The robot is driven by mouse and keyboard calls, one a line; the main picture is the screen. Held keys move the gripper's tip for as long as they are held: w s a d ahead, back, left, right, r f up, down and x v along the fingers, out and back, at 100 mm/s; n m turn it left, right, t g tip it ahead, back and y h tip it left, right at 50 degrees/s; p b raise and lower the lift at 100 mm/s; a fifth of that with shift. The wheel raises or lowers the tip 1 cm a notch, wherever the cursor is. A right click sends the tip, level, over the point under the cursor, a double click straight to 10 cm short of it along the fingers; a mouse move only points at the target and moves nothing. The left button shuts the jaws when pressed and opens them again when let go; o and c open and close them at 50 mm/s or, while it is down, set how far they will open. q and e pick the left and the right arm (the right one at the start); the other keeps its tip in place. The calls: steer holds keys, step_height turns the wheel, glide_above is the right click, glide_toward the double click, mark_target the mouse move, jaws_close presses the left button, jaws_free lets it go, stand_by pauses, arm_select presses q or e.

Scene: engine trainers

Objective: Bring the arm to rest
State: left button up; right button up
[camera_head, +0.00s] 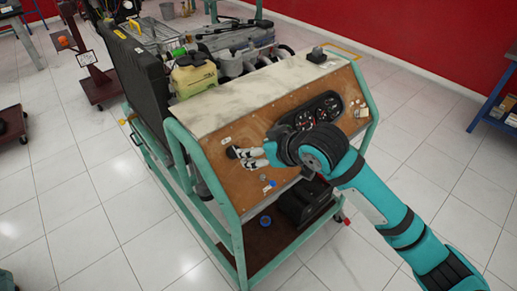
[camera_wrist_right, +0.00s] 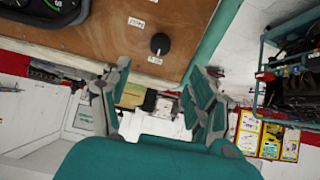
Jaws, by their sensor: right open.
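My right arm comes in from the right in the head view. Its gripper (camera_head: 252,157) is over the lower left part of the brown panel (camera_head: 220,135) of the engine trainer. In the right wrist view the gripper (camera_wrist_right: 160,78) has its fingers spread with nothing between them. A black knob (camera_wrist_right: 160,43) on the panel lies beyond the fingertips, apart from them in that picture. The knob also shows in the head view (camera_head: 232,152), close to the fingertips. My left gripper is not in view.
A gauge cluster (camera_head: 312,112) sits on the panel, near my wrist. The trainer's teal frame (camera_head: 222,215) surrounds the panel. A black box (camera_head: 305,203) stands on the lower shelf. A blue-framed table (camera_head: 497,100) is at the right.

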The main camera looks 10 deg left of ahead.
stand_by(0.3)
steer(key=s+d+f+m+g+h, duration=0.1)
steer(key=s+d+f+m+h, duration=0.2)
steer(key=s+d+f, duration=0.55)
steer(key=s+d+f+m+g+h, duration=0.1)
steer(key=s+d+f+m+h, duration=0.3)
steer(key=s+d, duration=0.7)
steer(key=s+d+f+m+g+h, duration=0.1)
steer(key=s+d+f+m, duration=0.1)
steer(key=s+d+f, duration=0.8)
steer(key=s+d+f+x, duration=0.1)
steer(key=s+x, duration=0.1)
steer(key=x, duration=0.8)
steer(key=s+x, duration=0.2)
steer(key=x, duration=0.9)
steer(key=s+d+f+g, duration=0.2)
steer(key=s+d+f, duration=0.1)
steer(key=s+f, duration=1.5)
steer(key=shift+n, duration=0.4)
